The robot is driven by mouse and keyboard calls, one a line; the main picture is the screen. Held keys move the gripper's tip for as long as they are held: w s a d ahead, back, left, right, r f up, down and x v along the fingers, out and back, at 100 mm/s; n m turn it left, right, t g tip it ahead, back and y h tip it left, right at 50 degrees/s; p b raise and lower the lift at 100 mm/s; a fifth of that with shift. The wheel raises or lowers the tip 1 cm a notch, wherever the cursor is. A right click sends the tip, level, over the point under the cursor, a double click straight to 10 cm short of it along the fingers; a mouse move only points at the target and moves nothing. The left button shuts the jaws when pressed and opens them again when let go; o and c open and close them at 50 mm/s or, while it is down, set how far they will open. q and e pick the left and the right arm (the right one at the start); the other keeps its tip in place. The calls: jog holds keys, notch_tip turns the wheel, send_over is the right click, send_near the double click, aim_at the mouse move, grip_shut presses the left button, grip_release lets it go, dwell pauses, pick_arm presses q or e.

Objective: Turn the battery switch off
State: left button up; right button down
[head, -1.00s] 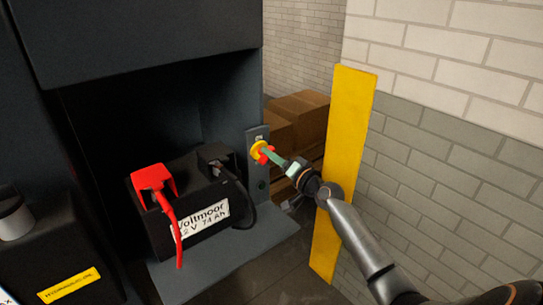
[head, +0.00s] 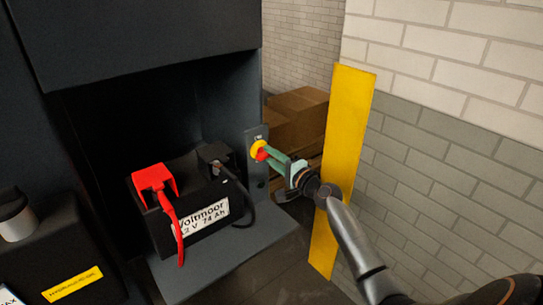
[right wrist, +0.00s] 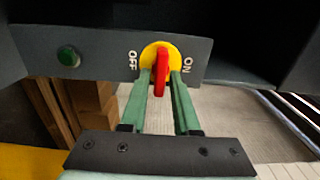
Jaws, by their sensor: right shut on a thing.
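The battery switch is a yellow disc (head: 257,148) with a red handle (head: 263,155), on a grey plate at the right edge of the open bay. In the right wrist view the red handle (right wrist: 160,75) runs up and down the picture, between the OFF mark on the left and the ON mark on the right. My right gripper (right wrist: 160,80) is shut on the red handle, with one green finger on each side. In the head view the right gripper (head: 272,158) reaches the switch from the lower right. My left gripper is not in view.
A black battery (head: 190,215) with a red terminal cover (head: 153,177) and cables sits left of the switch. A green button (right wrist: 68,56) is on the switch plate. A yellow post (head: 345,150) stands close to my right arm. Cardboard boxes (head: 297,115) are behind.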

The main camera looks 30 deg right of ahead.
dwell(0.5)
jog(key=c, duration=0.8)
grip_release()
jog(key=shift+c, duration=0.2)
jog(key=s+d, duration=0.1)
jog(key=s, duration=1.1)
jog(key=shift+s+b, duration=0.25)
jog(key=shift+b, duration=0.2)
jog(key=shift+f, duration=0.1)
jog(key=s+a+f+n+g, duration=0.3)
jog(key=s+a+f+n, duration=0.15)
jog(key=f, duration=0.45)
jog(key=s+a+f+n+g, duration=0.2)
jog(key=s+a+f+n, duration=0.15)
jog(key=a+f, duration=0.4)
jog(key=s+a+f+n+g, duration=0.3)
jog(key=s+a+f+n, duration=0.8)
jog(key=s+a+f, duration=0.1)
jog(key=shift+s+f+g+y, duration=0.15)
jog(key=shift+s+g+y, duration=0.25)
jog(key=shift+s, duration=0.3)
